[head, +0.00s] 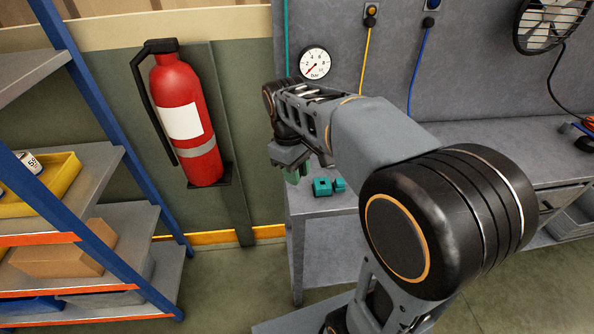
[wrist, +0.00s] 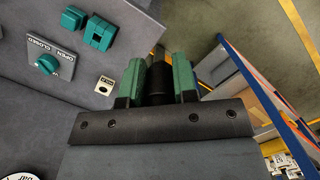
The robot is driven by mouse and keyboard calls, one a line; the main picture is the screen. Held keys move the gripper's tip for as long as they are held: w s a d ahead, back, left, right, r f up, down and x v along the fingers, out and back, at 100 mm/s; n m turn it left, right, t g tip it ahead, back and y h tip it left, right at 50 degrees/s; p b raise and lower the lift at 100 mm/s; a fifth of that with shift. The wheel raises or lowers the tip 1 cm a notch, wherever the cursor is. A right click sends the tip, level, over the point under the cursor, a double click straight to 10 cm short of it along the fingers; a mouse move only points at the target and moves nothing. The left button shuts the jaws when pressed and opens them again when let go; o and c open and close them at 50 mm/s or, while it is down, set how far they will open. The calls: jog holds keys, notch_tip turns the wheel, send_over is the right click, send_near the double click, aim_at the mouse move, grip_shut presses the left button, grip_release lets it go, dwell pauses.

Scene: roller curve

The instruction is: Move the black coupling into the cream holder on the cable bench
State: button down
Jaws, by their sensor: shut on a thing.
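My gripper (wrist: 159,68) has green fingers and is shut on the black coupling (wrist: 160,82), a dark round piece between them, partly hidden by the fingers and the gripper body. The cream holder (wrist: 104,85) is a small cream piece with a dark mark on the bench top, left of the fingers in the wrist view and apart from them. In the head view my gripper (head: 292,172) hangs at the left end of the grey cable bench (head: 312,205). The coupling and the holder cannot be made out there.
Teal blocks (head: 322,186) stand on the bench right of my gripper. A teal knob (wrist: 47,64) sits on an OPEN/CLOSED plate. A gauge (head: 314,62) is on the back panel. A fire extinguisher (head: 187,120) and a blue-framed shelf (head: 95,90) are left.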

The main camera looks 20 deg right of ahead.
jog(key=shift+w+d+f+b, duration=0.15)
jog(key=shift+w+d+f, duration=0.85)
jog(key=shift+d, duration=0.5)
jog(key=shift+w+d+f+b, duration=0.2)
jog(key=shift+w+d+f, duration=0.8)
jog(key=shift+d, duration=0.45)
jog(key=shift+w+d+f+b, duration=0.15)
jog(key=shift+w+d+f, duration=0.7)
jog(key=shift+d+f, duration=0.5)
jog(key=shift+d+r, duration=0.2)
